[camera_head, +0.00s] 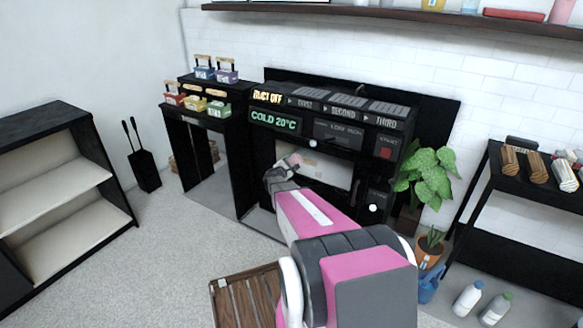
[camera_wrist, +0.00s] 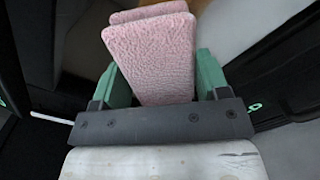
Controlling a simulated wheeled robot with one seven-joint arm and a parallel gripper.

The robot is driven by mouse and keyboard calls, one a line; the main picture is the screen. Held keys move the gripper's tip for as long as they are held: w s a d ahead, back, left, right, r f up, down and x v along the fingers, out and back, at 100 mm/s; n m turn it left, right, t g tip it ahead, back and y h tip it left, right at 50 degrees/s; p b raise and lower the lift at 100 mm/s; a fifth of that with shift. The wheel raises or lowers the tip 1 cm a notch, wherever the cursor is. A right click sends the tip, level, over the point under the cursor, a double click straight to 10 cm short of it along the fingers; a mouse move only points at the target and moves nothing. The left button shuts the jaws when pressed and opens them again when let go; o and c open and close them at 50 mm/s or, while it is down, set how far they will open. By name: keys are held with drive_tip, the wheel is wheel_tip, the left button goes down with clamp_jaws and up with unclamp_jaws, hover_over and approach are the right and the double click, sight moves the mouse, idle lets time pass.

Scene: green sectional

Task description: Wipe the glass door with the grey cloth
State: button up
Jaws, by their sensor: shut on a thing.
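My gripper (camera_head: 291,163) is at the front of the black stove, by its lit opening. In the wrist view its two green fingers (camera_wrist: 160,80) are closed on a folded, fuzzy cloth (camera_wrist: 150,50), which looks pink, not grey. The cloth sticks out ahead of the fingers. The stove's front has a pale, bright pane (camera_head: 330,172) in a black frame, which seems to be the glass door. My arm and gripper cover its lower left part. I cannot tell whether the cloth touches the glass.
A "COLD 20°C" display (camera_head: 275,122) sits above the pane. Small coloured boxes (camera_head: 203,105) stand on a black stand at left. A potted plant (camera_head: 428,172), blue watering can (camera_head: 429,288) and white bottles (camera_head: 467,298) stand at right. A wooden slatted piece (camera_head: 240,302) lies in front.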

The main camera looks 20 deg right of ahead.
sight(323, 169)
drive_tip(key=shift+r, duration=0.3)
drive_tip(key=shift+s+d, duration=1.1)
drive_tip(key=shift+s, duration=0.25)
drive_tip(key=shift+s+d, duration=1.15)
drive_tip(key=shift+s, duration=0.15)
drive_tip(key=shift+s+d, duration=1.1)
drive_tip(key=shift+s, duration=0.25)
drive_tip(key=shift+s+d, duration=0.65)
drive_tip(key=shift+s, duration=0.25)
drive_tip(key=shift+s+d, duration=0.6)
drive_tip(key=shift+s, duration=0.25)
drive_tip(key=shift+s+d, duration=0.65)
drive_tip(key=shift+s, duration=0.25)
drive_tip(key=shift+w, duration=0.1)
